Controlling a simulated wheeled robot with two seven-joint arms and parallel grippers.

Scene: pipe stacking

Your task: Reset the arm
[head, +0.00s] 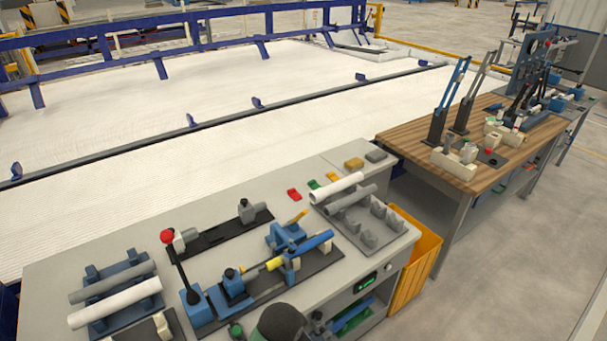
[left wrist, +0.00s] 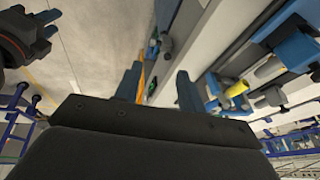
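My left gripper shows in the left wrist view (left wrist: 158,82), with its two dark blue fingers apart and nothing between them. It points past the workbench's edge, with floor beyond the fingers. In the head view a dark rounded part, probably of my arm, rises at the bottom middle; I cannot make out fingers there. On the bench (head: 235,200), a grey pipe (head: 112,282) and a white pipe (head: 115,302) lie on the left rack. Another white pipe (head: 336,187) and grey pipe (head: 352,198) lie at the right rack.
A yellow bin (head: 418,255) stands at the bench's right end. A wooden table (head: 405,137) with tools stands further right.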

